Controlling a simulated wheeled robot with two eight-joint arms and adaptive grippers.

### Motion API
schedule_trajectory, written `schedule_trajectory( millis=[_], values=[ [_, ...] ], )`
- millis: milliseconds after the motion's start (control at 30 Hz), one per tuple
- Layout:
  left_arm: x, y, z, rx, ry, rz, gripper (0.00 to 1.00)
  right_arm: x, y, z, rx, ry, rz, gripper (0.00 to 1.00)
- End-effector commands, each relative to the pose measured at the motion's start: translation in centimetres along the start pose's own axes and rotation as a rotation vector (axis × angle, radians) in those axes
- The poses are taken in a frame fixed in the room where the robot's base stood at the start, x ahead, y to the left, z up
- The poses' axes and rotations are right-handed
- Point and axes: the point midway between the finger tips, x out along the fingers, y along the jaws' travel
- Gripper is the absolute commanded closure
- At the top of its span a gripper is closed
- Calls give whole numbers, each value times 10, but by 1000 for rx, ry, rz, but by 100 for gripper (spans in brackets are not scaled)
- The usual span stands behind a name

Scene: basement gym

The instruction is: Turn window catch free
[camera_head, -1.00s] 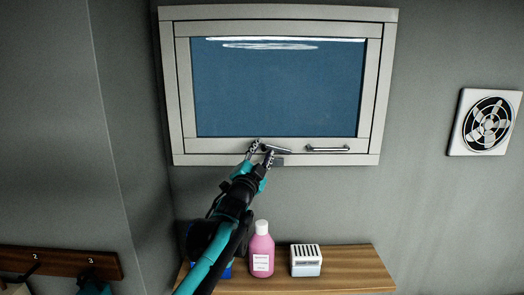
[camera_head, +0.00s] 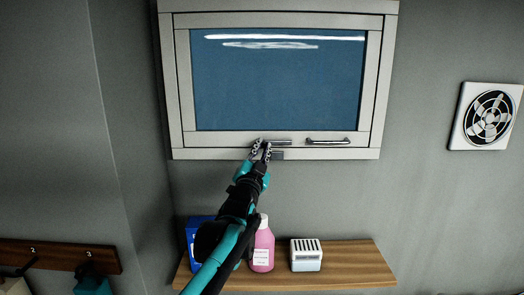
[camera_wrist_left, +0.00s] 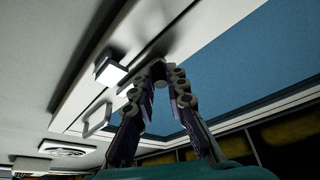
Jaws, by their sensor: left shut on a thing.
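The window (camera_head: 280,80) is a pale frame with a blue pane, high on the grey wall, and looks closed. The catch (camera_head: 281,142) is a short grey lever on its lower rail, lying about level. A small grey block (camera_head: 278,155) sits just below it on the frame, and it also shows in the left wrist view (camera_wrist_left: 110,69). My left gripper (camera_head: 261,147) is shut on the catch's left end; its fingers hide that end. In the left wrist view, the gripper's fingertips (camera_wrist_left: 166,77) meet at the lever. My right gripper is out of view.
A pull handle (camera_head: 328,141) is on the same rail, right of the catch. Below, a wooden shelf (camera_head: 350,280) holds a blue box (camera_head: 200,230), a pink bottle (camera_head: 262,248) and a white box (camera_head: 306,256). A fan vent (camera_head: 487,117) is at right.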

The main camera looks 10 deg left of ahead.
Motion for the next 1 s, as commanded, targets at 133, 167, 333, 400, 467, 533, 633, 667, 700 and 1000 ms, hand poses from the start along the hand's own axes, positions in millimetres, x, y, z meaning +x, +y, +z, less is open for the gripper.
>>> schedule_trajectory(
  millis=[133,167,333,400,467,533,633,667,700,1000],
  values=[
    [0,2,1,-21,-2,-7,100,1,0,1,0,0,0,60],
    [0,2,1,-21,-2,-7,100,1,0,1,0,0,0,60],
    [0,1,1,-20,-2,-7,100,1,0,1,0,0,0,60],
    [0,1,1,-20,-2,-6,76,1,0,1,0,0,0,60],
    [0,1,1,-20,-2,-7,66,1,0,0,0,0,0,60],
    [0,1,1,-19,-2,-7,66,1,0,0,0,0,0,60],
    [0,1,1,-19,-2,-7,66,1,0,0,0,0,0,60],
    [0,1,1,-19,-2,-7,66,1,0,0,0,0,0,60],
    [0,1,1,-19,-2,-7,66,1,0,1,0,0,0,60],
    [-34,1,1,-19,-2,-7,66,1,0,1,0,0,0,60]
  ],
)
